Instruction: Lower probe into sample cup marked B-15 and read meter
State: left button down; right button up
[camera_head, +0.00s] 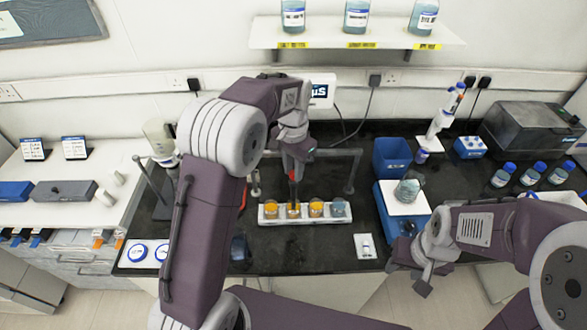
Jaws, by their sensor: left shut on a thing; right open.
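A white rack (303,220) on the black bench holds a row of several small cups. My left gripper (295,166) is shut on the slim dark and red probe (292,188). The probe points down over the second cup; I cannot tell how deep its tip is. The meter (321,92) behind is partly hidden by my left arm. My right gripper (424,274) is open and empty.
A blue bin (391,157) and a blue device with a glass vessel (408,192) stand right of the rack. A small white card (365,246) lies in front. Blue-capped bottles (531,174) and a dark machine (527,132) are at the right.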

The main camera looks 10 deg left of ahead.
pick_arm(q)
notch_tip(320, 180, up, 7)
jog(key=p, duration=0.6)
jog(key=shift+f, duration=0.2)
jog(key=shift+w+f, duration=0.2)
jog(key=c, duration=1.2)
grip_release()
jog(key=shift+s, duration=0.15)
jog(key=shift+o, duration=0.2)
notch_tip(320, 180, up, 9)
jog(key=shift+r, duration=0.1)
